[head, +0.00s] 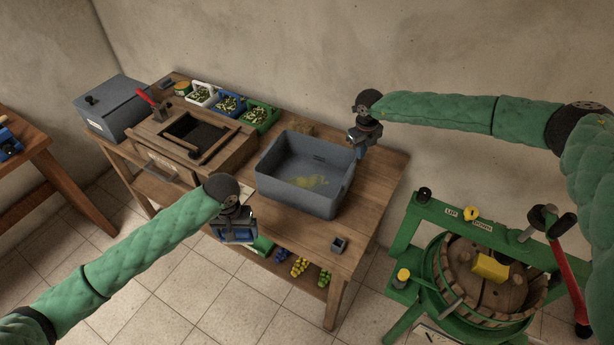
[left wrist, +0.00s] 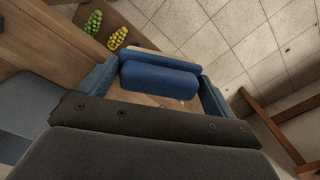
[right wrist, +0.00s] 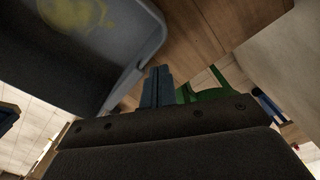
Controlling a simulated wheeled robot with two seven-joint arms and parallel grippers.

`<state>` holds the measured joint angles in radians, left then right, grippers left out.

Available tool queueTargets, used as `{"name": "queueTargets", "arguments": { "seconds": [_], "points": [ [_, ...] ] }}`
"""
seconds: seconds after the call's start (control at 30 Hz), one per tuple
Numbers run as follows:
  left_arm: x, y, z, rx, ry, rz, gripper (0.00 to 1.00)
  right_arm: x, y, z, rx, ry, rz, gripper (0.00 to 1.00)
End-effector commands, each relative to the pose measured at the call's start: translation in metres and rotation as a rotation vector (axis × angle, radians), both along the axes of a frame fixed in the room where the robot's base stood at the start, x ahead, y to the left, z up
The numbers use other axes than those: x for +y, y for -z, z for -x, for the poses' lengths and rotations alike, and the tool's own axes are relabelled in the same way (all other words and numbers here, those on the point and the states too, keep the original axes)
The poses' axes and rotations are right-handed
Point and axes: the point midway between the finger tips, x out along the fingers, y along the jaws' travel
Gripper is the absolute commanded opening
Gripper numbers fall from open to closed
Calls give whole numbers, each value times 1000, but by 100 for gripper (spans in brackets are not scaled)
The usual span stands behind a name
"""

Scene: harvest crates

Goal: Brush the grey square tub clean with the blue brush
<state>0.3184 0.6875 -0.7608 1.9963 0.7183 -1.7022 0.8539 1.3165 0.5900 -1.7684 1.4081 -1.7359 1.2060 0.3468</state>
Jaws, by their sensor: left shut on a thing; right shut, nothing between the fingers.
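The grey square tub (head: 325,205) stands upright on the wooden table, with a yellowish smear (head: 312,182) on its inside floor. It also shows in the right wrist view (right wrist: 145,50), smear included. My left gripper (head: 235,232) is at the table's front edge, left of the tub and apart from it. It is shut on the blue brush (left wrist: 160,80), seen as a blue block between its fingers; its bristles are not clearly visible. My right gripper (head: 359,151) is shut and empty beside the tub's far right corner; its closed fingers (right wrist: 157,88) show in the right wrist view.
A wooden box (head: 225,155) with a dark opening stands left of the tub, with small white, blue and green (head: 274,118) crates behind. A small grey cup (head: 339,244) is at the table's front right. A green press (head: 425,265) stands right. Bunches (head: 299,266) lie on the lower shelf.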

Motion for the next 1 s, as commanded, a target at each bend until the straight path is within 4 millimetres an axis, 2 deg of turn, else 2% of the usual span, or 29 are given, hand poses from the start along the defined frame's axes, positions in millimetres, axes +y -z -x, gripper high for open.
{"name": "queueTargets", "arguments": {
  "seconds": [1.0],
  "points": [
    [0, 11, 0, 0, 0, 0, 72, 0, 13, 0, 0, 0, 0, 0]
  ]
}}
